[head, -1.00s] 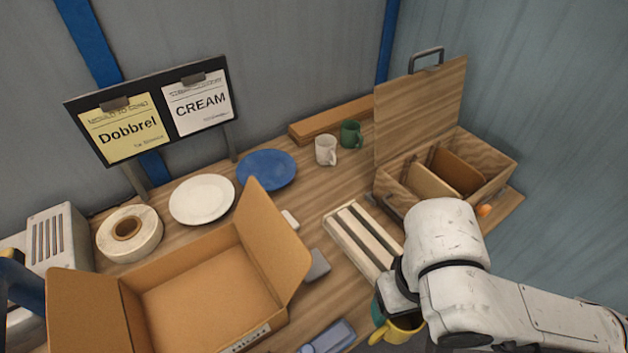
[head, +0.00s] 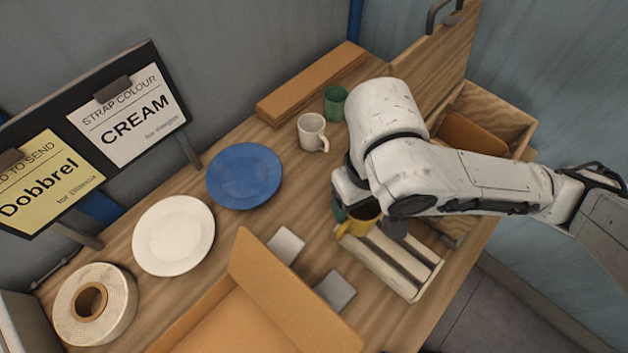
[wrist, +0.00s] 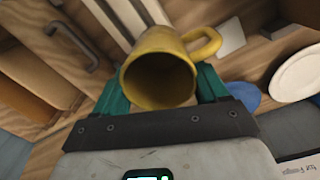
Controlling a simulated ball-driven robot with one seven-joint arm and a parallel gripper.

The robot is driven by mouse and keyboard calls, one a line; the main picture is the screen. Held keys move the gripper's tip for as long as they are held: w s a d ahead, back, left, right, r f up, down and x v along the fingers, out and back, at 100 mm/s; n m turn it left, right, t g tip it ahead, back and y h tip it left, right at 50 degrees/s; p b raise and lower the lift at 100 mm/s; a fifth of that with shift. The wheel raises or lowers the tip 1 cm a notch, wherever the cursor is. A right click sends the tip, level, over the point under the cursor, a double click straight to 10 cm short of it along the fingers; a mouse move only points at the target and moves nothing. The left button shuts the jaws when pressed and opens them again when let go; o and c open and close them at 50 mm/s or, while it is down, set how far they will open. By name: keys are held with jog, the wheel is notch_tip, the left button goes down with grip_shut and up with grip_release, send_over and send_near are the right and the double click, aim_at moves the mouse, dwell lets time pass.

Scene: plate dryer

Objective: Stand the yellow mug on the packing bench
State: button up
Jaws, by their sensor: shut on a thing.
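The yellow mug (head: 359,225) is in my gripper (head: 352,212), above the back end of the slatted rack in the head view. In the wrist view the mug (wrist: 160,70) sits between the green fingers of my gripper (wrist: 160,88), its open mouth facing the camera and its handle to the upper right. The gripper is shut on the mug. The packing bench (head: 255,225) is the wooden top below. My arm hides part of the mug in the head view, and I cannot tell its exact height above the bench.
The slatted rack (head: 385,262) lies below the mug. A white mug (head: 311,131) and a green mug (head: 335,102) stand behind. A blue plate (head: 244,176), white plate (head: 173,236), tape roll (head: 94,303) and open carton (head: 270,290) are leftward. A wooden case (head: 500,125) is at right.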

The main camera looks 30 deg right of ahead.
jog(key=shift+w+a+f+b, duration=0.15)
jog(key=shift+w+f+b, duration=0.5)
jog(key=shift+w+f, duration=2.55)
jog(key=shift+w+a+f+b, duration=0.1)
jog(key=shift+w+f+b, duration=0.5)
jog(key=shift+w+f, duration=2.55)
jog(key=o, duration=1.2)
jog(key=shift+o, duration=0.2)
notch_tip(320, 180, up, 12)
jog(key=p, duration=0.2)
jog(key=shift+a+p, duration=0.15)
jog(key=shift+p, duration=0.2)
